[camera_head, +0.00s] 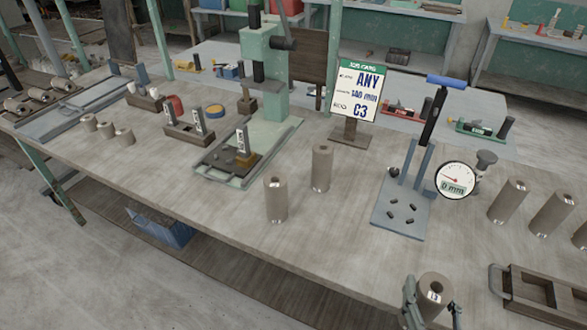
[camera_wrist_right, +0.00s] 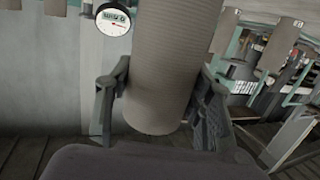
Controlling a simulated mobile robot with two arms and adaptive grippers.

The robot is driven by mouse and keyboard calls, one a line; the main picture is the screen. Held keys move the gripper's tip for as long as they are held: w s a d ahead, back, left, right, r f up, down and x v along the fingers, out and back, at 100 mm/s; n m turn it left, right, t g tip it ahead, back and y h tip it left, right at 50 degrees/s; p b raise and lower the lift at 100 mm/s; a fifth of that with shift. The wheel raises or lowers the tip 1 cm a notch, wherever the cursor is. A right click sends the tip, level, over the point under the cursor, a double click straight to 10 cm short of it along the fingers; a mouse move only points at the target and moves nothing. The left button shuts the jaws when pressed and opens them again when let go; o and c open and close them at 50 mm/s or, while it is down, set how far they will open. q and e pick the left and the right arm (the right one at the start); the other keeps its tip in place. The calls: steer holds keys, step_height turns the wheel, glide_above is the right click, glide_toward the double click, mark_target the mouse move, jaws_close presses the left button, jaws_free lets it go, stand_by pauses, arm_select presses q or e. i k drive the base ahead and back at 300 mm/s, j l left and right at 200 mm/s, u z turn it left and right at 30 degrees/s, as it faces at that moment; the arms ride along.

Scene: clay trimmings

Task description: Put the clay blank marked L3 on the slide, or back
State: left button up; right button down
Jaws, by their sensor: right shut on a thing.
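My right gripper (camera_head: 432,308) is at the front edge of the table, shut around a tan clay cylinder with a hole in its top. This clay blank (camera_head: 436,284) carries a small white label that looks like L3. It stands about upright. In the right wrist view the blank (camera_wrist_right: 165,60) sits between the two fingers of the gripper (camera_wrist_right: 160,98), with its lower end showing and clear of any surface. A green press (camera_head: 265,75) stands at the back left with a low tray-like slide (camera_head: 212,172) at its foot. My left gripper is not in view.
Two blanks (camera_head: 276,200) (camera_head: 321,168) stand mid-table. More blanks (camera_head: 508,202) stand at right, near a dark wooden rack (camera_head: 534,290). A blue-grey gauge stand (camera_head: 386,220) with a dial (camera_head: 455,180) and a job card (camera_head: 362,88) stand behind. The front middle of the table (camera_head: 345,235) is clear.

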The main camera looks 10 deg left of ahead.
mark_target(229, 156)
steer(key=i+j, duration=0.1)
steer(key=j, duration=0.45)
steer(key=i+j, duration=0.1)
steer(key=j, duration=0.45)
steer(key=i+j, duration=0.1)
steer(key=j, duration=0.4)
steer(key=i+j, duration=0.15)
steer(key=j, duration=0.4)
steer(key=i+j, duration=0.1)
steer(key=j, duration=0.45)
steer(key=i+j, duration=0.1)
steer(key=j, duration=0.45)
steer(key=i+j+z, duration=0.1)
steer(key=j, duration=0.45)
